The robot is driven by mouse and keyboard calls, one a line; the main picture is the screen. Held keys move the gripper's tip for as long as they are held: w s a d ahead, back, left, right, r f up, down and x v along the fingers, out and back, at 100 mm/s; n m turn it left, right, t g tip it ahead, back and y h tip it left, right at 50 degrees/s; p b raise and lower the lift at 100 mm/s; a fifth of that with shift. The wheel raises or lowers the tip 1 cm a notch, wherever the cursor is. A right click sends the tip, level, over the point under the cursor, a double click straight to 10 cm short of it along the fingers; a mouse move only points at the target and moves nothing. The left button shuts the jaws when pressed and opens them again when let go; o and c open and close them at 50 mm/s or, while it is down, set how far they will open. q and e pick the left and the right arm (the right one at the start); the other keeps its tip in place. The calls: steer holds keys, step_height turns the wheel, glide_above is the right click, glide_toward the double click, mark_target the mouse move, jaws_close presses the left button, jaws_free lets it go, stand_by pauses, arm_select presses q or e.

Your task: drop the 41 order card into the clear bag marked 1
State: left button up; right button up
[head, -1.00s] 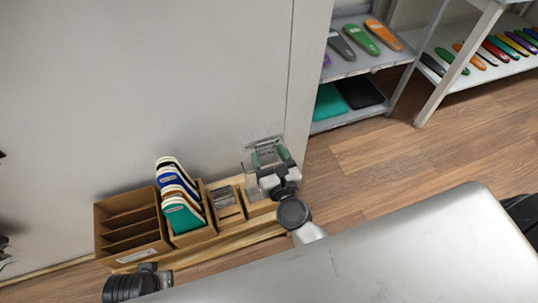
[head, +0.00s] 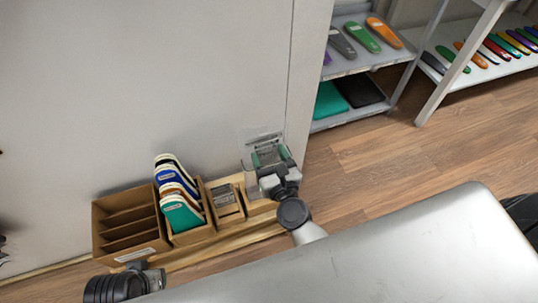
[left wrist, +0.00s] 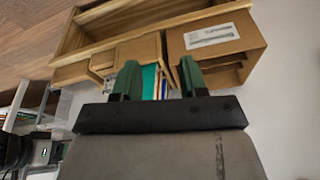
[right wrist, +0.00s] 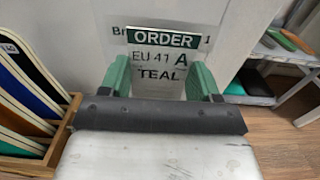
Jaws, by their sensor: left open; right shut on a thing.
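The 41 order card (right wrist: 160,58) reads "ORDER EU 41 A TEAL" in the right wrist view, upright, facing the camera. My right gripper (head: 271,156) is shut on it; the green fingers (right wrist: 160,82) stand at its two sides. A clear bag (head: 262,139) shows faintly against the pale wall, just behind the right gripper. In the right wrist view, lettering ending in "1" is partly hidden behind the card. I cannot tell whether the card is inside the bag or in front of it. My left gripper (left wrist: 156,80) is open and empty near the brown boxes.
A wooden rack holds a brown divided box (head: 130,228), a box of coloured insole boards (head: 180,205) and a small card box (head: 225,203). A grey shelf (head: 362,62) with insoles stands at right. Wood floor is clear below it.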

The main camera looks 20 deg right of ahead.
steer(key=o, duration=1.2)
steer(key=shift+c, duration=0.2)
steer(key=shift+s, duration=0.2)
arm_select(q)
steer(key=b+v, duration=0.1)
steer(key=v, duration=0.3)
steer(key=shift+s+r, duration=0.1)
steer(key=shift+r, duration=0.05)
arm_select(e)
steer(key=s, duration=1)
steer(key=shift+s+d, duration=0.2)
